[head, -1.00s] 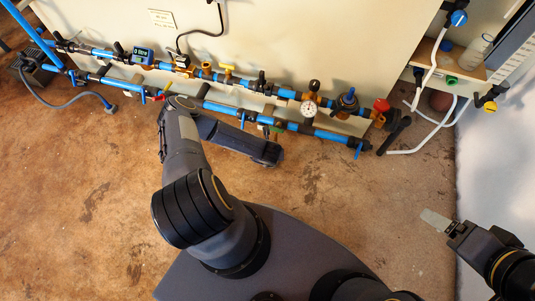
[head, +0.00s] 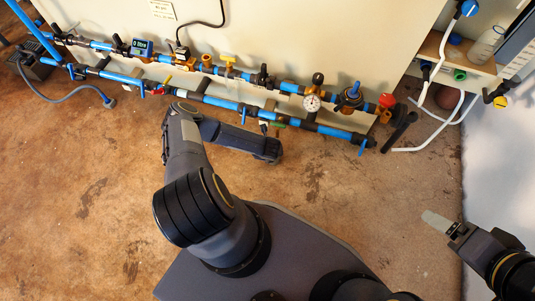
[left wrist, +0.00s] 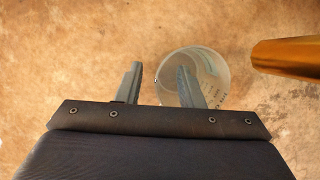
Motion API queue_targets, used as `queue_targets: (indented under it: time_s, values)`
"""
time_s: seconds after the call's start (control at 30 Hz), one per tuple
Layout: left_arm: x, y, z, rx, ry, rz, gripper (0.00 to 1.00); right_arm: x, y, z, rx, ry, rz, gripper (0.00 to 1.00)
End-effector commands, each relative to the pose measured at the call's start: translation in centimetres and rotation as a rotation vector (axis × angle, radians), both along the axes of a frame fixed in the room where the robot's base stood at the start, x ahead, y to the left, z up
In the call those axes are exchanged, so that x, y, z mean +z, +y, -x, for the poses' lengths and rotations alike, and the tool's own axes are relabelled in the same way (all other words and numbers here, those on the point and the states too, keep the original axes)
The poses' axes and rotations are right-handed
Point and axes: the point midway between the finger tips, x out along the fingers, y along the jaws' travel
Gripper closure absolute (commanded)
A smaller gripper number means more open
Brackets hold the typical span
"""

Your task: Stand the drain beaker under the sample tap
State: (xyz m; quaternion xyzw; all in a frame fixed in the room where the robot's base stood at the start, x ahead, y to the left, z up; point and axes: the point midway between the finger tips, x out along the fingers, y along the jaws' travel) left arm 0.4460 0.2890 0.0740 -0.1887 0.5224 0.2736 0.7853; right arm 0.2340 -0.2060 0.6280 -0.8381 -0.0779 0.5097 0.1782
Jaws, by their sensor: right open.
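The clear drain beaker (left wrist: 214,72), with dark markings on its side, shows in the left wrist view, its round rim toward the camera. My left gripper (left wrist: 160,68) is open there. Its right finger overlaps the beaker and its left finger is clear of it on the left. Whether a finger is inside the beaker or only above it, I cannot tell. A brass piece (left wrist: 290,57), perhaps the sample tap, juts in at right, apart from the beaker. In the head view my left arm hides the beaker and left fingertips. My right gripper (head: 438,221) is open and empty.
A blue pipe run (head: 215,101) with valves and a gauge (head: 312,102) lines the cream wall. A green handle (head: 277,125) sits near my left forearm. A shelf (head: 440,47) with a bottle (head: 487,45) and white hoses stands at upper right. Brown floor (head: 70,200) is clear at left.

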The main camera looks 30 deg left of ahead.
Motion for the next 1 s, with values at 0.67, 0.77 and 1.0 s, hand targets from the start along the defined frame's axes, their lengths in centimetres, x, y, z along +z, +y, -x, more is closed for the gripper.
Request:
queue_targets:
  time_s: [0.67,0.77,1.0]
  values:
    - [-1.22,0.30,-0.42,-0.001,0.000,0.000,0.92,-0.71,0.00,0.00,0.000,0.000,0.000,0.19]
    - [-1.22,0.30,-0.42,-0.001,0.000,0.000,1.00,-0.71,0.00,0.00,0.000,0.000,0.000,0.19]
    - [-1.22,0.45,-0.49,-0.001,0.000,0.000,1.00,-0.74,0.00,-0.01,0.000,0.000,0.000,0.19]
